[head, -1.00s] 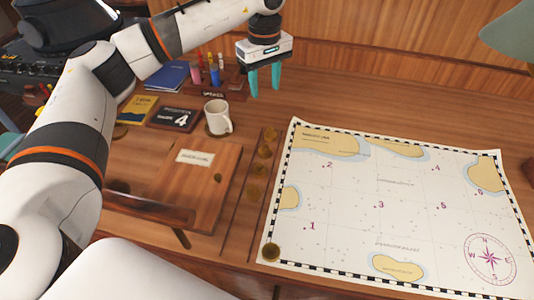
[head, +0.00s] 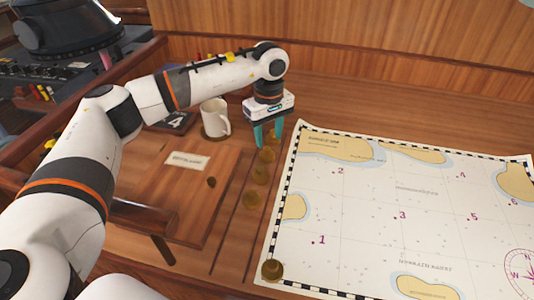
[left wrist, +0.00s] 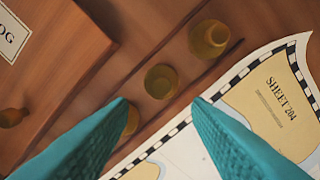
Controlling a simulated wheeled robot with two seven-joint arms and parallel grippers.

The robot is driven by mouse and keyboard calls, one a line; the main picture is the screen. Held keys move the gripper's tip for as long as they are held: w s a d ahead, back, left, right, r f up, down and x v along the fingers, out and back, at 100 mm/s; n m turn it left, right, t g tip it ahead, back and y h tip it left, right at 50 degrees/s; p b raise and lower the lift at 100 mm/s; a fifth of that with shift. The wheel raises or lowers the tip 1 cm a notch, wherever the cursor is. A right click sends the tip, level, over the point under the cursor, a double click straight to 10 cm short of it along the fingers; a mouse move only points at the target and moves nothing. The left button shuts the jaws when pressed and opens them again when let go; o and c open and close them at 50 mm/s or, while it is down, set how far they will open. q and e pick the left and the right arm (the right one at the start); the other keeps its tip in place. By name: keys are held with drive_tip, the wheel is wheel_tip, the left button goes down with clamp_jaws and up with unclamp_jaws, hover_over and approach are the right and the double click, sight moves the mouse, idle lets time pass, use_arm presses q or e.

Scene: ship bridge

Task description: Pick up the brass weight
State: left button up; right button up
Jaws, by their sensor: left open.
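Several small round brass weights stand in a row on the wooden desk, between the log box and the chart. In the head view they include a far one (head: 267,154), a middle one (head: 260,174) and a near one (head: 251,199). Another brass weight (head: 272,270) sits on the chart's near left corner. My left gripper (head: 268,142) is open above the far end of the row, fingers pointing down. In the left wrist view, one weight (left wrist: 160,81) lies ahead between the fingertips, another (left wrist: 209,38) beyond, and a third (left wrist: 131,120) is partly hidden by a finger.
The paper chart (head: 375,212) covers the desk to the right of the row. The wooden log box (head: 190,205), with a small knob (head: 211,182), lies to the left. A white mug (head: 214,117) stands close to the left of my gripper.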

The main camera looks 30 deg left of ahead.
sight(268, 148)
use_arm(q)
drive_tip(key=shift+f, duration=0.65)
drive_tip(key=shift+f+p, duration=0.35)
drive_tip(key=f, duration=0.1)
drive_tip(key=f+p, duration=0.1)
drive_tip(key=f, duration=0.1)
drive_tip(key=shift+w+a+f, duration=0.25)
drive_tip(key=shift+a+f, duration=0.05)
drive_tip(key=shift+f, duration=0.45)
drive_tip(key=shift+c, duration=0.3)
drive_tip(key=shift+w, duration=0.1)
drive_tip(key=c, duration=0.7)
